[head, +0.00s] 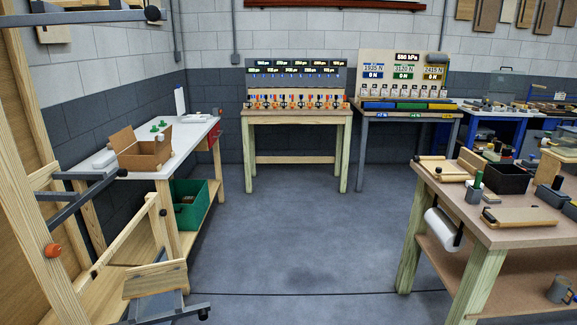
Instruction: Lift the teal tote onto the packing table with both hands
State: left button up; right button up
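The teal tote (188,204) is a green-teal open box on the low wooden shelf under the white-topped table at the left. The white-topped table (196,131) stands against the left wall and seems to be the packing table. An open cardboard box (143,154) stands on its top. Neither of my grippers is in view, and nothing is seen touching the tote. The tote's left part is hidden behind a table leg.
A wooden rack (42,220) with grey arms fills the left foreground near the table. A brown workbench (500,225) with a black bin (505,177) stands at the right. Two display benches stand at the back wall. The grey floor (300,235) between is clear.

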aim_at(174, 137)
jog(key=i+l+u, duration=0.1)
jog(key=i, duration=0.4)
jog(key=i+l+u, duration=0.1)
jog(key=i, duration=0.4)
jog(key=i+l+u, duration=0.1)
jog(key=i, duration=0.4)
jog(key=i+l+u, duration=0.1)
jog(key=i+l, duration=0.15)
jog(key=i, duration=0.25)
jog(key=i+l+u, duration=0.25)
jog(key=i+u, duration=0.15)
jog(key=i+l+u, duration=0.85)
jog(key=l, duration=0.15)
jog(key=i+l+u, duration=0.2)
jog(key=u, duration=0.3)
jog(key=i+l+u, duration=0.15)
jog(key=u, duration=0.3)
jog(key=l, duration=0.1)
